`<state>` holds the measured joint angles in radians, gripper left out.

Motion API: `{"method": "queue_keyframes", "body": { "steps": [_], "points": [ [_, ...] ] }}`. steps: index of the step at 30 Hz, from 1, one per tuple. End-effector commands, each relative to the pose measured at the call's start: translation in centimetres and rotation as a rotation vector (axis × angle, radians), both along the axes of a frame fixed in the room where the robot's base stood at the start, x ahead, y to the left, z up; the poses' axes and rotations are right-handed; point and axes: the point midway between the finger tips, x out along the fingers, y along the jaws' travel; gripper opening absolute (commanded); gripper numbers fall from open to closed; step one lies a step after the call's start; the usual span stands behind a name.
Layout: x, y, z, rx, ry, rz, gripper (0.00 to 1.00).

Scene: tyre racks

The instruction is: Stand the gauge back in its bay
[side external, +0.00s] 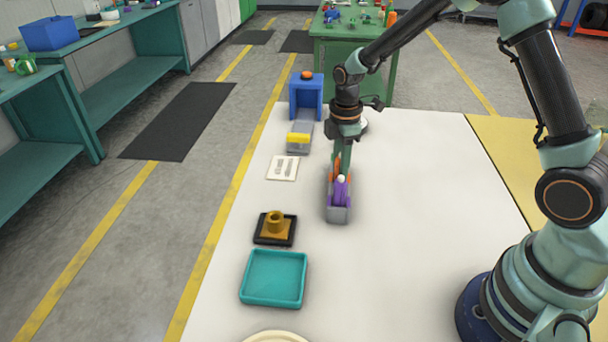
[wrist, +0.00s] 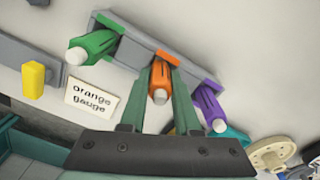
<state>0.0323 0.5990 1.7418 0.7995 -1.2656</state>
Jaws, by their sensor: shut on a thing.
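The grey rack (side external: 339,214) stands mid-table; in the wrist view it (wrist: 135,42) runs diagonally. My gripper (wrist: 160,98) is shut on the orange gauge (wrist: 160,72), between its fingers at the rack's middle bay. The orange gauge's white tip points toward the camera. The green gauge (wrist: 92,47) is in the bay to its left and the purple gauge (wrist: 209,107) in the bay to its right. In the side view my gripper (side external: 340,172) is over the rack, behind the purple gauge (side external: 341,190). I cannot tell whether the orange gauge is fully seated.
A card reading "orange gauge" (wrist: 92,97) lies beside the rack. A yellow block (side external: 299,139) on a grey stand, a blue box (side external: 306,97), a black tray with a brass piece (side external: 275,222) and a teal tray (side external: 274,278) line the table's left. The table's right is clear.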

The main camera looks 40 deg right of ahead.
Motion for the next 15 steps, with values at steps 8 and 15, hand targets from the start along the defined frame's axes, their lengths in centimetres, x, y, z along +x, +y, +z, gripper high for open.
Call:
{"method": "queue_keyframes", "body": {
  "steps": [8,15],
  "points": [
    [-0.05,0.00,-0.03,0.000,0.002,0.000,0.63],
    [0.02,-0.01,0.39,0.000,-0.001,0.000,0.63]
  ]
}}
